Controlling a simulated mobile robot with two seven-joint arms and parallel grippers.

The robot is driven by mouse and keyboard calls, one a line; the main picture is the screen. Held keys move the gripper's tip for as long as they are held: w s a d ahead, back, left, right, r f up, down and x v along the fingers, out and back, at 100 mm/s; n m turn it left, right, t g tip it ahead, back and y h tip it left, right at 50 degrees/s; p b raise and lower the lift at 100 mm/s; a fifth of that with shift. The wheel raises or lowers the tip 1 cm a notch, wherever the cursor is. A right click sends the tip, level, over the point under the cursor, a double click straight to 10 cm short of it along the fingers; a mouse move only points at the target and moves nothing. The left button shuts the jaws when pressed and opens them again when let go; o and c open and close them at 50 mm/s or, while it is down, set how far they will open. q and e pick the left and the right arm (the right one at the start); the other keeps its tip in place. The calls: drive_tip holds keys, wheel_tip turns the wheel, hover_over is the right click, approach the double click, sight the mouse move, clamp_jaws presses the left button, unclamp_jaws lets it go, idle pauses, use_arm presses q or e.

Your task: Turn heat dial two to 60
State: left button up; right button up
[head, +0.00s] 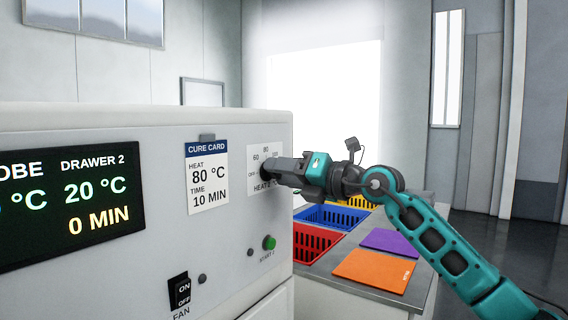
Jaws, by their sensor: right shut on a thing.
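Heat dial two sits on its white scale plate (265,151) at the right end of the machine's front panel. The marks 60 and 80 and the word OFF show on the plate, with a HEAT label below. My right gripper (272,169) reaches in from the right and is shut on the dial. The fingers hide the dial's knob and pointer, so I cannot tell its setting. The display (75,203) reads DRAWER 2, 20 °C and 0 MIN. My left gripper is not in view.
A cure card (207,177) reading 80 °C and 10 MIN hangs left of the dial. Below are a green start button (269,242) and a fan switch (180,291). A table at right holds red (312,243) and blue (333,216) baskets, an orange mat (374,271) and a purple mat (391,242).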

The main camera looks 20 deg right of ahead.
use_arm(q)
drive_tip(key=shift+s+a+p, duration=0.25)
drive_tip(key=shift+p, duration=0.05)
use_arm(e)
drive_tip(key=shift+m, duration=0.5)
drive_tip(key=o, duration=1.1)
drive_tip(key=shift+c, duration=0.2)
use_arm(q)
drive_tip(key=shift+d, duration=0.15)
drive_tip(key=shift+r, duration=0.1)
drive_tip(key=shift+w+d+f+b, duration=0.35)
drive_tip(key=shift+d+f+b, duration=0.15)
drive_tip(key=shift+b, duration=0.7)
use_arm(e)
drive_tip(key=v, duration=1.3)
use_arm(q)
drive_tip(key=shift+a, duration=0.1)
